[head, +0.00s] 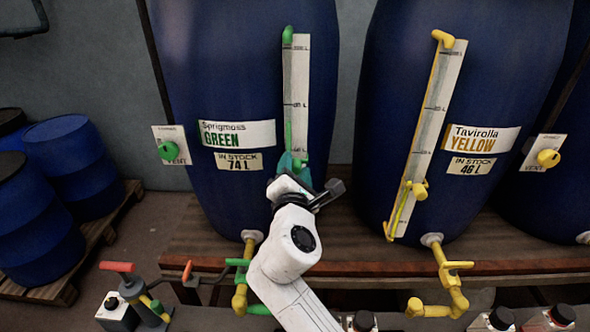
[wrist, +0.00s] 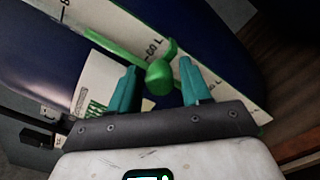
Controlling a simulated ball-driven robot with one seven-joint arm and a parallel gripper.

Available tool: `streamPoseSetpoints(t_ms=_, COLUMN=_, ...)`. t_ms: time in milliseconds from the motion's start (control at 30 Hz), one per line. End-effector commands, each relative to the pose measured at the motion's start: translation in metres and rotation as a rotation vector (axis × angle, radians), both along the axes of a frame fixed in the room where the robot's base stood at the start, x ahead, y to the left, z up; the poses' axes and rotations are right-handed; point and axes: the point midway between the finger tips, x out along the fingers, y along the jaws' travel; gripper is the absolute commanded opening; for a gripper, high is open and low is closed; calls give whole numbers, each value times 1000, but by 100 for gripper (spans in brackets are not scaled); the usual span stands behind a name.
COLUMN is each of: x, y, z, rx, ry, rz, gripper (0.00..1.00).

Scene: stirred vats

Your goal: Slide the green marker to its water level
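The green vat (head: 190,70) is a blue barrel labelled "Sprigmoss GREEN", with an "IN STOCK 74 L" plate (head: 238,161). A white scale (head: 297,85) with a green-ended sight tube (head: 288,35) runs down its front. The green marker's round knob (wrist: 158,78) shows in the wrist view beside the scale strip (wrist: 222,88). My gripper (wrist: 158,65) is open, with one teal finger on each side of the knob and small gaps visible. In the head view my gripper (head: 291,163) is at the scale's lower part and hides the marker. The water level is not clear.
At right stands the "Tavirolla YELLOW" vat (head: 475,70) with its yellow marker (head: 419,190) low on its scale. A green vent knob (head: 169,150) is left of the green vat. Taps (head: 241,290) and a wooden pallet (head: 200,235) lie below. Blue drums (head: 68,150) stand at left.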

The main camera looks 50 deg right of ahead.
Motion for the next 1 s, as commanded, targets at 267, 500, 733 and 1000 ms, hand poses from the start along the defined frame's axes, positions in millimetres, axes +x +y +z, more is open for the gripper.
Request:
streamPoseSetpoints(t_ms=267, x=0, y=0, z=0, rx=-2, ry=2, rz=0, gripper=12)
streamPoseSetpoints(t_ms=500, x=0, y=0, z=0, rx=-3, ry=4, rz=0, gripper=0)
streamPoseSetpoints(t_ms=733, x=0, y=1, z=12, rx=-4, ry=4, rz=-1, gripper=0)
streamPoseSetpoints(t_ms=1000, x=0, y=1, z=48, rx=-6, ry=5, rz=0, gripper=0)
